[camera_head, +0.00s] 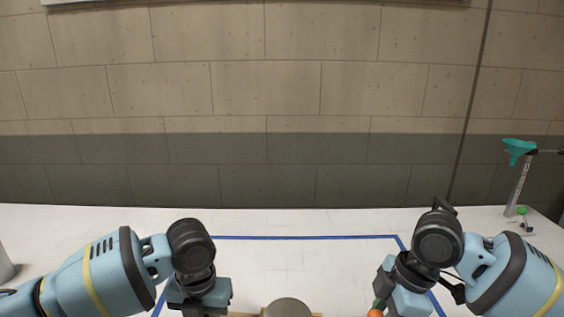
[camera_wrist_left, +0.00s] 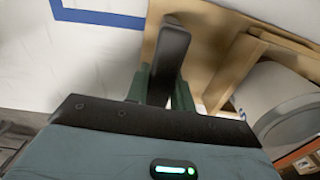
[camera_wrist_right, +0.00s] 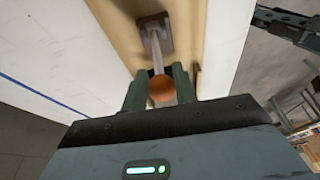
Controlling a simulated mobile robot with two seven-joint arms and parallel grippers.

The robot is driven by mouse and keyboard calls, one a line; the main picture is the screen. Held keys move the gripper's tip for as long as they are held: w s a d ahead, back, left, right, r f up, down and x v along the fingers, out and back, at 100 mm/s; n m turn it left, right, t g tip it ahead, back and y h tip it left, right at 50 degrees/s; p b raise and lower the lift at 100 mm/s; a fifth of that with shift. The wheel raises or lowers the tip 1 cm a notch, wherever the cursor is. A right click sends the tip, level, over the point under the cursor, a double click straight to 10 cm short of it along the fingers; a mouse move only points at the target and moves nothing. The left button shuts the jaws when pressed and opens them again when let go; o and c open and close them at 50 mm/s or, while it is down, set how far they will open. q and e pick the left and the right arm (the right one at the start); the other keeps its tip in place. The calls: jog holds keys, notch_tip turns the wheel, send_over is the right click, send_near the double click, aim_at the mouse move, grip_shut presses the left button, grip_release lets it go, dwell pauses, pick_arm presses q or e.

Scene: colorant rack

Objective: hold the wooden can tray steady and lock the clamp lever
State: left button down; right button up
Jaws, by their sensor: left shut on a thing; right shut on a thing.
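The wooden can tray (camera_wrist_left: 205,42) shows in the left wrist view, with a pale can (camera_wrist_left: 285,92) in it. My left gripper (camera_wrist_left: 160,90) is shut on a dark grip piece (camera_wrist_left: 168,60) at the tray's edge. The clamp lever (camera_wrist_right: 156,52) is a thin metal rod rising from a brown bracket (camera_wrist_right: 154,30) on a wooden board. It ends in an orange ball knob (camera_wrist_right: 161,89). My right gripper (camera_wrist_right: 160,92) is shut on this knob, its fingers on either side. In the head view, only a sliver of tray and the can top (camera_head: 286,307) show; the knob (camera_head: 376,313) is partly cut off.
A white table (camera_head: 310,260) carries a blue tape outline (camera_head: 305,237); its middle beyond the tray is clear. A pale round object (camera_head: 4,265) stands at the left edge.

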jog(key=shift+d, duration=0.3)
jog(key=shift+d+r, duration=0.15)
jog(key=shift+d, duration=0.75)
grip_shut()
jog(key=shift+s+a, duration=0.1)
jog(key=shift+a, duration=0.05)
jog(key=shift+s+d, duration=0.1)
jog(key=shift+d, duration=0.8)
jog(key=shift+d, duration=0.2)
jog(key=shift+d, duration=0.8)
jog(key=shift+d, duration=0.1)
